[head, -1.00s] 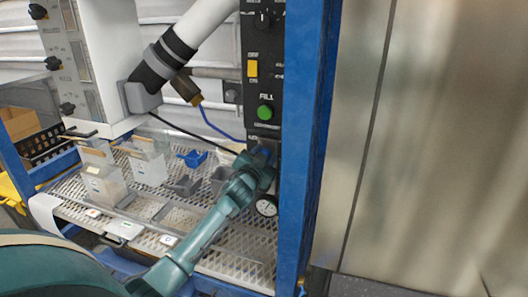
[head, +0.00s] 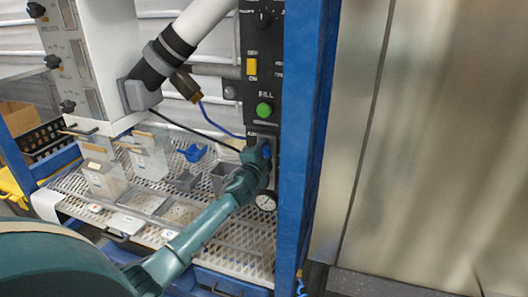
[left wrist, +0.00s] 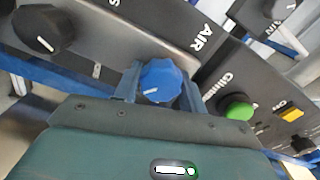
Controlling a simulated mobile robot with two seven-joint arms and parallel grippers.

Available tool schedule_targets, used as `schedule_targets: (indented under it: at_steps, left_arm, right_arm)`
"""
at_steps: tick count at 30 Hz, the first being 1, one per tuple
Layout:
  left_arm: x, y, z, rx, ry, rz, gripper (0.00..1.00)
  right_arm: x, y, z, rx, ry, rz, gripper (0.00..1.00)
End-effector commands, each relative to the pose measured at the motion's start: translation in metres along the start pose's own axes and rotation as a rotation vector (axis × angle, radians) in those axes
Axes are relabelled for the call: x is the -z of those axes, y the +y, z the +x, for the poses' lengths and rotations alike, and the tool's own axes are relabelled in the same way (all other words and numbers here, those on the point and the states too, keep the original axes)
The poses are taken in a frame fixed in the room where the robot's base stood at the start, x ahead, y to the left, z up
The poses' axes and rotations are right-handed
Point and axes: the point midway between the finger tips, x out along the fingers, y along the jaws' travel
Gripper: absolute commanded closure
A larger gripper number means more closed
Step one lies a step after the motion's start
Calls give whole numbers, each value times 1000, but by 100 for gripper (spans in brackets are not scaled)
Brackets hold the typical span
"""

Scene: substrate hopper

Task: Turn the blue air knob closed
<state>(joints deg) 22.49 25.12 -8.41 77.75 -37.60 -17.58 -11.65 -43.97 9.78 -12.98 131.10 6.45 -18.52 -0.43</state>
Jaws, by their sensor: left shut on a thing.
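The blue air knob (left wrist: 160,80) is a lobed knob on a grey panel marked AIR in the left wrist view. My left gripper (left wrist: 161,88) is shut on it, with one finger on each side. In the head view my left gripper (head: 262,155) is at the lower part of the black control panel (head: 258,90), below the green FILL button (head: 264,110). There the gripper mostly hides the knob. My right gripper is in neither view.
A round gauge (head: 265,201) sits just below my gripper. A blue upright post (head: 304,130) stands close on the right. A perforated tray (head: 222,235) with clear containers (head: 148,160) and a blue scoop (head: 193,153) lies to the left. A black knob (left wrist: 42,30) is nearby.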

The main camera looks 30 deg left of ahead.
Motion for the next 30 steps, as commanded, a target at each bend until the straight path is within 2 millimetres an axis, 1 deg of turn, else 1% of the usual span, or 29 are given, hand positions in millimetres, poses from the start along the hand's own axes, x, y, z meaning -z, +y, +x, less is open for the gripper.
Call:
schedule_targets:
  at_steps: [9,22,23,30]
  left_arm:
    - [0,0,0,0,0,79,82]
    - [0,0,0,0,0,89,82]
    - [0,0,0,0,0,89,57]
    - [0,0,0,0,0,87,38]
  right_arm:
    - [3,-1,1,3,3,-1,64]
    - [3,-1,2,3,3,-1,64]
    - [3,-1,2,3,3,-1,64]
    - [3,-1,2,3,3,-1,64]
